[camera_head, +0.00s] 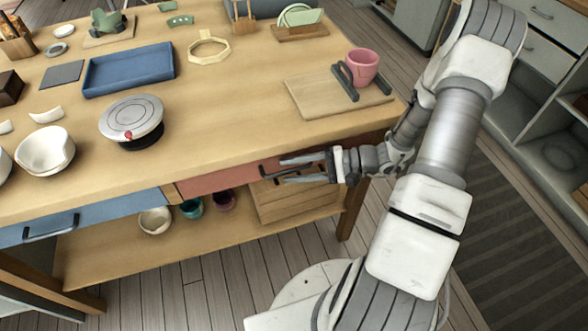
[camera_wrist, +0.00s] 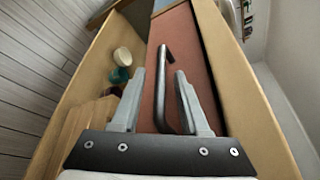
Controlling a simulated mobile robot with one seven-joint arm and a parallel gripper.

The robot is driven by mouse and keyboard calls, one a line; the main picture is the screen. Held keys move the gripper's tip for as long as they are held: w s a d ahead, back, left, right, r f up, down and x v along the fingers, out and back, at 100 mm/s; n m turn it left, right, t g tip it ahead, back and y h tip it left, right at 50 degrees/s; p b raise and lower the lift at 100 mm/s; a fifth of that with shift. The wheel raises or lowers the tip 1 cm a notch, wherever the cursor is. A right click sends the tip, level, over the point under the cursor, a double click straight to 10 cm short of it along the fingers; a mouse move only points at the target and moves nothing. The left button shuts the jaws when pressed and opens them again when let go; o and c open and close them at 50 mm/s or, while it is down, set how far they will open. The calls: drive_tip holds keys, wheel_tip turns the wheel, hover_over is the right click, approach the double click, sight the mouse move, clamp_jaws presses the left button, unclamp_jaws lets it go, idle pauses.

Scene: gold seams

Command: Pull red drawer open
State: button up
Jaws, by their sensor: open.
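The red drawer (camera_head: 222,181) is set under the right part of the wooden table's top. It looks closed. Its dark bar handle is partly hidden by my gripper in the head view, and shows clearly in the wrist view as a dark handle (camera_wrist: 172,90) on the red drawer front (camera_wrist: 184,52). My gripper (camera_head: 282,170) is open in front of the drawer, its fingers pointing left along the front.
A blue drawer (camera_head: 90,215) with a dark handle is left of the red one. On the tabletop are a board (camera_head: 312,95), a pink mug (camera_head: 362,67) and a blue tray (camera_head: 128,68). Floor in front is clear.

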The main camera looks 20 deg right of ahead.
clamp_jaws()
idle(1.4)
